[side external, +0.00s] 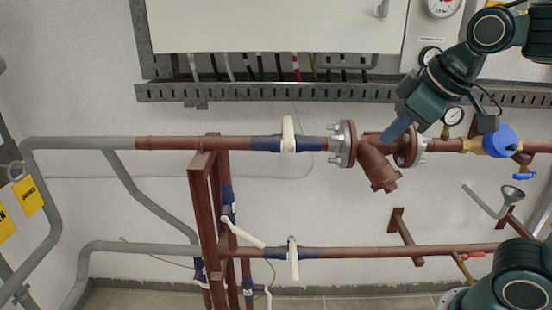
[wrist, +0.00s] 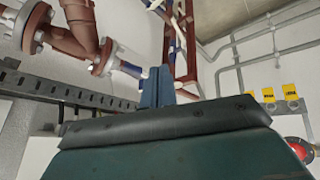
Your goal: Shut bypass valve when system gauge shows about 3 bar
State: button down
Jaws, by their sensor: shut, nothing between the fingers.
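My gripper (side external: 393,133) is at the upper pipe, in front of or close to the brown strainer (side external: 378,165). Its blue fingers (wrist: 157,88) are together and empty in the wrist view. A vertical pipe between the two pipe runs carries a blue-bodied valve (side external: 228,203) with a white lever (side external: 243,234) slanting down to the right; it looks like the bypass valve. My gripper is well to its upper right. A round gauge (side external: 453,116) sits on the upper pipe, its needle too small to read.
White levers stand across the upper pipe (side external: 288,135) and lower pipe (side external: 293,259). A brown upright frame (side external: 203,220) is beside the vertical pipe. A blue round device (side external: 500,141) and a funnel (side external: 511,193) are at right. Open wall lies between the pipes.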

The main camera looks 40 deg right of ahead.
jog(key=w+a+n+t+h, duration=0.3)
jog(key=w+n, duration=0.5)
jog(key=w, duration=1)
jog(key=w+a+f+n+t+h, duration=0.2)
jog(key=w+a+n+t+h, duration=0.15)
jog(key=w+a+n, duration=0.75)
send_near(243, 234)
notch_tip(243, 234, down, 8)
jog(key=a, duration=0.3)
jog(key=shift+w+d+m+h, duration=0.15)
jog(key=shift+w+m+h, duration=0.15)
jog(key=shift+h, duration=0.15)
jog(key=x, duration=1)
jog(key=shift+s+d+r, duration=0.45)
jog(key=shift+s+r, duration=0.05)
jog(key=shift+r, duration=0.25)
jog(key=shift+s+d+r, duration=0.45)
jog(key=shift+s+r, duration=0.05)
jog(key=shift+r, duration=0.2)
